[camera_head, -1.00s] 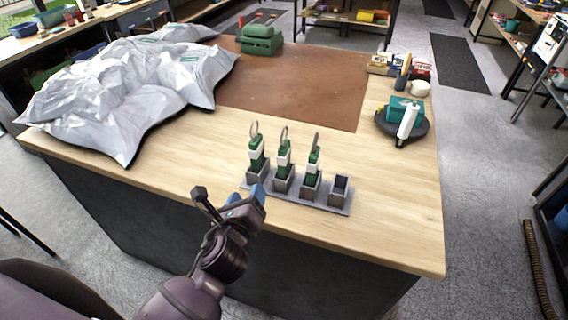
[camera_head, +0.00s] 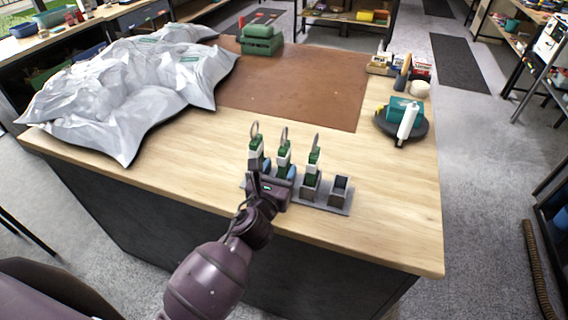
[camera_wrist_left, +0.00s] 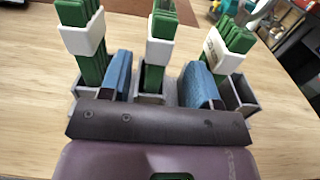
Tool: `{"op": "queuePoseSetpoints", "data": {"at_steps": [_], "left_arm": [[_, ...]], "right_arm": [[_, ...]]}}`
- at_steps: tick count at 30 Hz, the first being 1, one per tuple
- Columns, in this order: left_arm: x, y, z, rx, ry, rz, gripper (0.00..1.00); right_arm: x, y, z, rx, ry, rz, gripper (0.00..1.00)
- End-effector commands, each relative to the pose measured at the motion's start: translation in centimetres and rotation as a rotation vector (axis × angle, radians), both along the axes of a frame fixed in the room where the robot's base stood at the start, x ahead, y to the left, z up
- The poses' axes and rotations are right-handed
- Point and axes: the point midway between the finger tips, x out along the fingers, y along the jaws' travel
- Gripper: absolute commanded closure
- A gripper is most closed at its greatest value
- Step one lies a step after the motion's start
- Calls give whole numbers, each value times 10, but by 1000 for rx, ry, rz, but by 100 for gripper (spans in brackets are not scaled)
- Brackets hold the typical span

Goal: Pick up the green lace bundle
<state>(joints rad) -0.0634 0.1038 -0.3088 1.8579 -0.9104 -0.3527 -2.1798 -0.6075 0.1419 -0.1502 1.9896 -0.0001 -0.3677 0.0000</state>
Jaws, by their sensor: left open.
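Three green lace bundles with white bands and loops on top stand upright in a grey slotted rack (camera_head: 340,207): a left one (camera_head: 256,148), a middle one (camera_head: 284,153) and a right one (camera_head: 314,161). The rack's rightmost slot is empty. My left gripper (camera_head: 279,172) is open at the front of the rack, low by the middle bundle. In the left wrist view its two blue fingers (camera_wrist_left: 158,84) lie either side of the middle bundle (camera_wrist_left: 161,50), with gaps visible. The left bundle (camera_wrist_left: 84,42) and right bundle (camera_wrist_left: 229,48) stand outside the fingers.
The wooden table (camera_head: 400,220) has a brown mat (camera_head: 300,85) at the back. A crumpled silvery sheet (camera_head: 130,85) covers the left. A green case (camera_head: 260,42) stands behind. A dark round tray (camera_head: 384,124) with a teal item and white tube sits at right.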

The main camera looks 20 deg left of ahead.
Motion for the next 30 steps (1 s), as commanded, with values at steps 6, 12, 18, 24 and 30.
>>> {"op": "queuePoseSetpoints", "data": {"at_steps": [6,12,18,24,30], "left_arm": [[30,3,-1,-3,-1,0,44],[46,2,-2,-2,0,-1,44],[47,2,-2,-2,0,-1,44],[47,2,-2,-2,0,-1,68],[47,2,-2,-2,0,-1,97]], "right_arm": [[3,1,3,1,-5,1,44],[6,1,3,0,-9,3,44],[5,1,3,0,-8,3,44],[2,0,2,1,-2,1,44],[-3,0,-1,0,7,-2,44]]}}
